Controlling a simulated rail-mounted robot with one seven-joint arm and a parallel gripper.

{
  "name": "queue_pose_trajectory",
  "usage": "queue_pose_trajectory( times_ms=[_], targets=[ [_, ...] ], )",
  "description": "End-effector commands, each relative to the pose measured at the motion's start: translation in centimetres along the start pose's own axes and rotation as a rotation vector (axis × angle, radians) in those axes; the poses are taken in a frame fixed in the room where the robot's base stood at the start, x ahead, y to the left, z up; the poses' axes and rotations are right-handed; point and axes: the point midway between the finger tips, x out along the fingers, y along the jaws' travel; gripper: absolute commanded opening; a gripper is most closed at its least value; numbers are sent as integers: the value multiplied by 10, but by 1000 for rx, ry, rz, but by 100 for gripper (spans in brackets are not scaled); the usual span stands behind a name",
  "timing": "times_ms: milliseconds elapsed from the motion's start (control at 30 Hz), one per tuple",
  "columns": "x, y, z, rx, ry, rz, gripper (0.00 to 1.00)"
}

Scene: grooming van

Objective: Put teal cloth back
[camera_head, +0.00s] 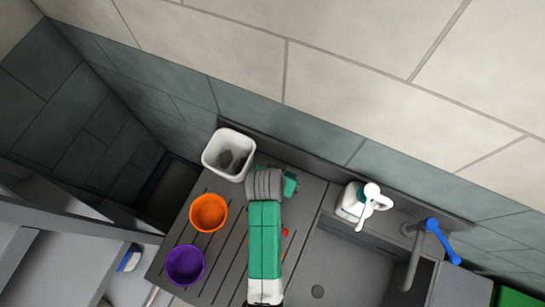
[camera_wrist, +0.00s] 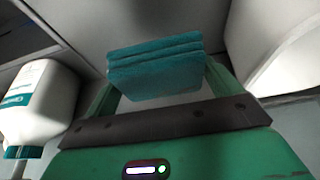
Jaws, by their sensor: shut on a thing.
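The teal cloth (camera_wrist: 155,66) is a folded, layered block in the wrist view. My gripper (camera_wrist: 158,80) is shut on it, with a green finger on either side. The cloth appears held up in front of a pale surface; I cannot tell whether it touches anything. In the head view my green and grey arm reaches over the ribbed draining board (camera_head: 228,256). The cloth is not clearly visible there, and the arm hides the fingertips.
A white bin (camera_head: 217,163) with dark contents stands at the board's back corner. An orange bowl (camera_head: 208,213) and purple bowl (camera_head: 185,265) sit left of my arm. A white pump bottle (camera_head: 350,203), a tap (camera_head: 414,255) with blue handle and a sink (camera_head: 345,270) lie right.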

Motion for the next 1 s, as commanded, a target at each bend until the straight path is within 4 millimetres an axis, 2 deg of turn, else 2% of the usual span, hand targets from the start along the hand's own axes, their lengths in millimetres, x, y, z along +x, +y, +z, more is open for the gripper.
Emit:
queue_pose_trajectory(
  times_ms=[100,300,500,900,933,1000],
  targets=[
    [20,0,9,-1,-1,0,69],
    [30,0,12,-2,1,-1,69],
    [59,0,25,-2,-1,0,69],
    [65,0,27,-2,1,-1,69],
    [64,0,27,-2,1,-1,96],
    [64,0,27,-2,1,-1,100]
  ],
)
